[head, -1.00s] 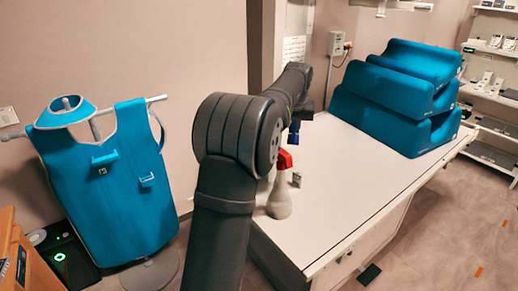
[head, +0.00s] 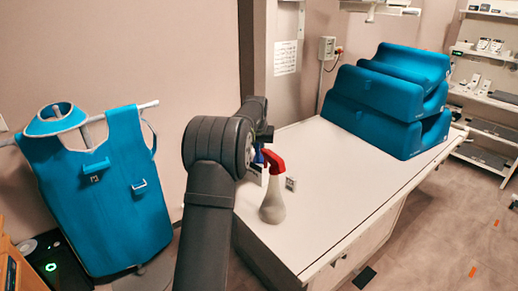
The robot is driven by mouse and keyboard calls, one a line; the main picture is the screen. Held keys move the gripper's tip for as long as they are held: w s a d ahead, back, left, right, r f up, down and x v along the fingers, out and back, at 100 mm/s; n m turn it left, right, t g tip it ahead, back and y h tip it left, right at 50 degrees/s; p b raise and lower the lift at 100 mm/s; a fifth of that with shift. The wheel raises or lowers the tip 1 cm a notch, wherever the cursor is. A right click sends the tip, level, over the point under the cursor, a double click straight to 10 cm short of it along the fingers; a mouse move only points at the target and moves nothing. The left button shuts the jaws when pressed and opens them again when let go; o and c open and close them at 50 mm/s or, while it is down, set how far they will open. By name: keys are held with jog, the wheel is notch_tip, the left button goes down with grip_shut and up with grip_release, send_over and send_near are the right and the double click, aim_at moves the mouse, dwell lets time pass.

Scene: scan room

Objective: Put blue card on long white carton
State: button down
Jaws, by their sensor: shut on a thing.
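My gripper (head: 264,135) is partly hidden behind my own arm, above the near left part of the white table. It is shut on a small blue thing, which I take as the blue card (head: 259,157); only a sliver of it shows below the jaws. A white spray bottle with a red head (head: 272,200) stands upright just in front of and right of it. I cannot make out a long white carton; the area behind my arm and the bottle is partly hidden.
The white table (head: 350,180) is mostly bare. A small pale box (head: 291,184) stands right of the bottle. Blue foam blocks (head: 375,105) are stacked at the far end. A blue apron (head: 105,200) hangs at left.

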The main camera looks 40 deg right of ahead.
jog(key=shift+f, duration=0.25)
jog(key=c, duration=1.5)
grip_release()
jog(key=v, duration=1.2)
